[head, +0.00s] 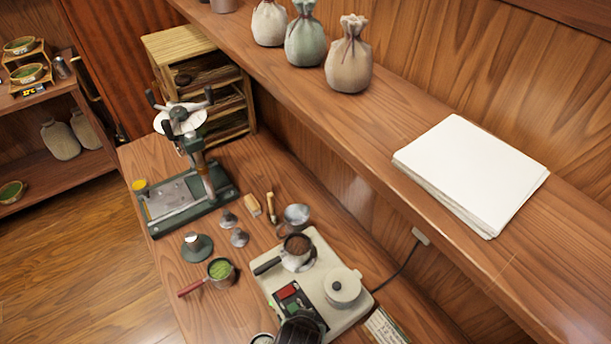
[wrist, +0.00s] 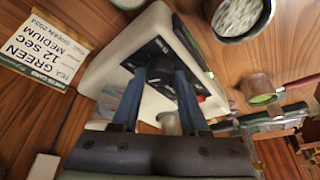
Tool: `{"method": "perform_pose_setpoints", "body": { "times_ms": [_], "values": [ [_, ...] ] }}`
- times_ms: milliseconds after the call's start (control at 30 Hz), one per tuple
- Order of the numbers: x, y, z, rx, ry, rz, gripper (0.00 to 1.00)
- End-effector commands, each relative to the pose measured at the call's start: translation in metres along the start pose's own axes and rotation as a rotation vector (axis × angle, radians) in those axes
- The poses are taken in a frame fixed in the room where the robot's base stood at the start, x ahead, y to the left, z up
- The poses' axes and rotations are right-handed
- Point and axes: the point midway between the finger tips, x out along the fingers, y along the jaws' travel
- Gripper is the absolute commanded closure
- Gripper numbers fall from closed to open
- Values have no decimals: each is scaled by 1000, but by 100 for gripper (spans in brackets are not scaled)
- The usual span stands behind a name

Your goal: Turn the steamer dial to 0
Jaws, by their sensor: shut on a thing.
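The steamer (head: 336,314) is a pale box on the bench, with a lidded pot (head: 343,287) and a dark control panel (head: 288,297) with a red part. It also shows in the wrist view (wrist: 108,68), tilted across the upper middle. My gripper (wrist: 161,76) is at its panel, with the two blue fingers shut on the small black dial (wrist: 159,69). In the head view my gripper (head: 301,322) is a dark shape at the panel's lower end and hides the dial. I cannot read the dial's setting or marks.
A card (wrist: 42,58) reading GREEN 12 sec MEDIUM lies beside the steamer. A portafilter-like cup of brown leaf (head: 296,244) sits on the steamer's back. A red-handled cup of green tea (head: 220,269), small metal tools and a press (head: 190,190) stand farther left.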

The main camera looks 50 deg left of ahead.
Motion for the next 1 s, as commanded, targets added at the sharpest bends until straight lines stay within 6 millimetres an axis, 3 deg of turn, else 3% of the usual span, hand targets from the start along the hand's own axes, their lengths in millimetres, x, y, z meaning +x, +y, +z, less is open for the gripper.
{"method": "perform_pose_setpoints", "body": {
  "times_ms": [1000],
  "values": [
    [3,6,-3,-892,-1,-368,100]
  ]
}}
